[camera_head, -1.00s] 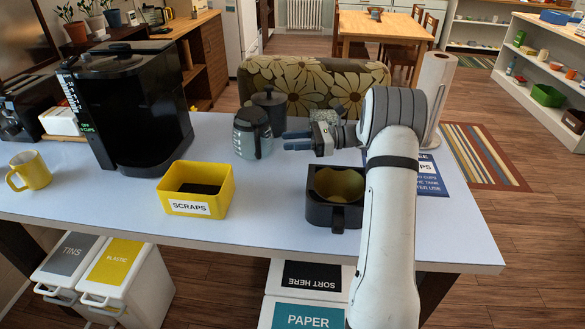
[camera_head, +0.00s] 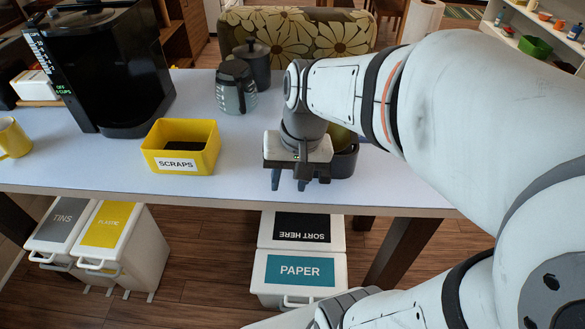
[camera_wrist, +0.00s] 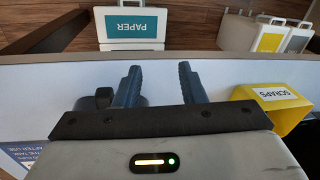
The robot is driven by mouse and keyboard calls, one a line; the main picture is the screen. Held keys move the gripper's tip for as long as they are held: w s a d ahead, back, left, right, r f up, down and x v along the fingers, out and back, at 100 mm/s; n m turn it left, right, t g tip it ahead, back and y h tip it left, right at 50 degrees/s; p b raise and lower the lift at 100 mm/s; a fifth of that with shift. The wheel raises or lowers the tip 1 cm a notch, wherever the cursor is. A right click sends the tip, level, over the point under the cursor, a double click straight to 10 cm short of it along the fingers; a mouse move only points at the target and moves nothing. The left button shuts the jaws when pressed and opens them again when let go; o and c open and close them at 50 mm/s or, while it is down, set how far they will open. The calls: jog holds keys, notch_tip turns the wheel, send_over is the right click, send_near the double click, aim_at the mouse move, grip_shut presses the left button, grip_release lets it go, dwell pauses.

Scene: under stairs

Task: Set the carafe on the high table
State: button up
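The carafe (camera_head: 236,90) is glass with a dark lid and stands upright on the white-topped counter (camera_head: 110,172), in front of a dark lidded pot (camera_head: 254,65). My gripper (camera_head: 289,182) is pointing down at the counter's front edge, nearer to me and to the right of the carafe, well apart from it. In the wrist view its two fingers (camera_wrist: 159,84) are spread with nothing between them. The carafe is not seen in the wrist view. I cannot tell which surface is the high table.
A yellow scraps bin (camera_head: 182,148) is left of my gripper. A black holder (camera_head: 345,161) is partly hidden just behind my gripper. The coffee machine (camera_head: 98,70) stands at the left, beyond a yellow mug (camera_head: 13,140). Paper bin (camera_head: 295,270) is below the counter.

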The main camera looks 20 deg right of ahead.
jog(key=s+n, duration=0.1)
jog(key=s+d+n+t+h, duration=0.1)
jog(key=s, duration=0.1)
jog(key=shift+d+f+n+h, duration=0.25)
jog(key=shift+n+h, duration=0.05)
jog(key=shift+n, duration=0.1)
jog(key=shift+r+t+p, duration=0.3)
jog(key=shift+r+p, duration=0.6)
jog(key=shift+r, duration=0.05)
